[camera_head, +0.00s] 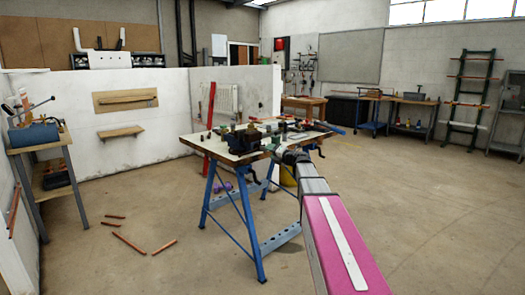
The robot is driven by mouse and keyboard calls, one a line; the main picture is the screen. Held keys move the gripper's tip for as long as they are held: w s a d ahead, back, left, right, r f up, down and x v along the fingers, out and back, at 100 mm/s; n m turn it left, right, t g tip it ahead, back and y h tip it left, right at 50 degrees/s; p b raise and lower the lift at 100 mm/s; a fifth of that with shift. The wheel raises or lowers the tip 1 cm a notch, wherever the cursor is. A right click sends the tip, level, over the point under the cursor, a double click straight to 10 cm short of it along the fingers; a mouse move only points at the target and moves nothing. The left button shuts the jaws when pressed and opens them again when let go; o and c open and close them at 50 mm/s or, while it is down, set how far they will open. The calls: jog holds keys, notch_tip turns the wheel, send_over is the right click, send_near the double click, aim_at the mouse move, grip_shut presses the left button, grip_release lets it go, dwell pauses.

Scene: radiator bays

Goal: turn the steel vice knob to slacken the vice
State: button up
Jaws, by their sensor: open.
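A folding workbench with blue legs (218,198) and a pale top stands in the middle of the camera_head view. A dark vice (242,140) sits near the front edge of its top, among several small items. The steel vice knob is too small or too hidden for me to pick out. My pink arm reaches in from the lower right. My gripper (281,151) is at its far end, by the bench's front edge and just right of the vice. It is open, with no held object visible. I cannot tell whether it touches anything.
Several copper-coloured pipe pieces (130,243) lie on the floor at left. A side table (40,143) with a blue machine stands at far left. A red pipe (210,118) and a radiator (222,100) are behind the bench. The floor at right is clear.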

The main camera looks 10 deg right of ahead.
aim_at(261, 148)
jog(key=shift+w, duration=0.1)
jog(key=shift+x, duration=2.45)
jog(key=shift+c, duration=0.3)
